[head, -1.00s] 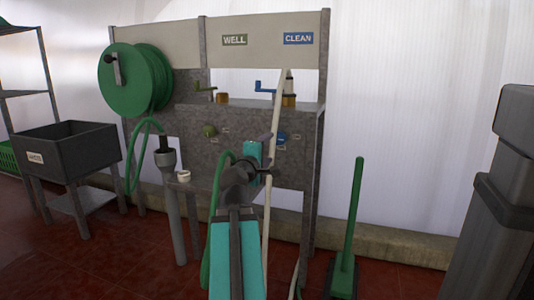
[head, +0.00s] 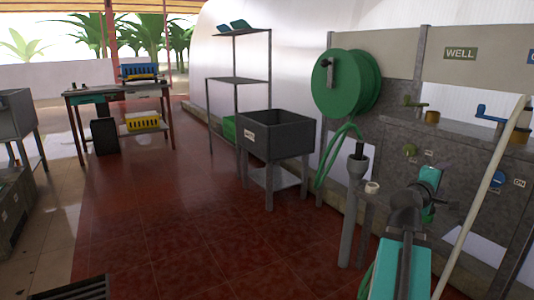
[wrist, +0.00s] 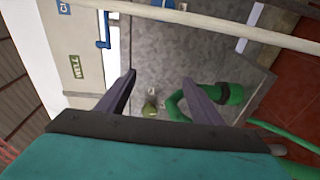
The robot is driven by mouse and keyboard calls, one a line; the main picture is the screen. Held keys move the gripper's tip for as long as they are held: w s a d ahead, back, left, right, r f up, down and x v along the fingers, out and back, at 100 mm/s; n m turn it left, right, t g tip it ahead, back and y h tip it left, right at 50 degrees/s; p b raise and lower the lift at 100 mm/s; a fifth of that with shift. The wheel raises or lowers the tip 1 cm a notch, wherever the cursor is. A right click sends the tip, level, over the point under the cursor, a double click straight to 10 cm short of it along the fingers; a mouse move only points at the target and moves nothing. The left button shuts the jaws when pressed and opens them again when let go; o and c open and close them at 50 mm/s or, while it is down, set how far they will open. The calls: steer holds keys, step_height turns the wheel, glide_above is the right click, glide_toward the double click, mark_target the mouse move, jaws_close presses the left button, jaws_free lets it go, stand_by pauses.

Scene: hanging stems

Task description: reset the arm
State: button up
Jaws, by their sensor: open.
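My gripper (wrist: 160,88) is open in the wrist view, its two dark fingers spread with nothing between them. Beyond the fingers is the grey metal panel with a small olive-green knob (wrist: 150,108) and a green hose fitting (wrist: 232,95). In the head view my teal and dark arm stretches toward the panel (head: 450,150) at the right. The gripper end (head: 430,190) is small there and partly hidden by my own wrist. A pale pole or hose (head: 490,190) crosses the panel beside the arm, and also crosses the top of the wrist view.
A green hose reel (head: 345,82) hangs on the panel frame. A grey pipe stand (head: 354,210) stands just left of my arm. A dark bin (head: 277,137) on legs, a shelf rack (head: 238,80) and a table (head: 115,92) stand farther left. The red floor (head: 190,220) between is clear.

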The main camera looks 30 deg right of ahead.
steer(key=w+a+f+n+t+y+p, duration=0.2)
steer(key=w+a+f+p, duration=0.35)
steer(key=w, duration=0.35)
steer(key=w+a+f+n+t+y+p, duration=0.1)
steer(key=w+a+f+n+y+p, duration=0.2)
steer(key=w+a+p, duration=0.5)
steer(key=w+a+f+g+y+p, duration=0.1)
steer(key=w+a+f+y+p, duration=0.15)
steer(key=a+f+p, duration=0.45)
steer(key=w+a+f+y+p, duration=0.25)
steer(key=a+f, duration=0.55)
steer(key=a, duration=0.4)
steer(key=s+a+f+g+y+p, duration=0.1)
steer(key=s+a+f+g+p, duration=0.1)
steer(key=s+a+f+p, duration=0.5)
steer(key=s+a+f+g+y+p, duration=0.2)
steer(key=s+a+f, duration=0.1)
steer(key=a, duration=0.8)
steer(key=s+a+f+m+g+y+p, duration=0.2)
steer(key=s+a, duration=0.4)
steer(key=s, duration=0.4)
steer(key=s+a+f+m+g+y+p, duration=0.1)
steer(key=s+a+f+m+g+p, duration=0.1)
steer(key=s+a+m+g, duration=0.2)
steer(key=shift+s+a+m+g+y, duration=0.4)
steer(key=shift+s+a, duration=1.3)
steer(key=shift+s, duration=1.85)
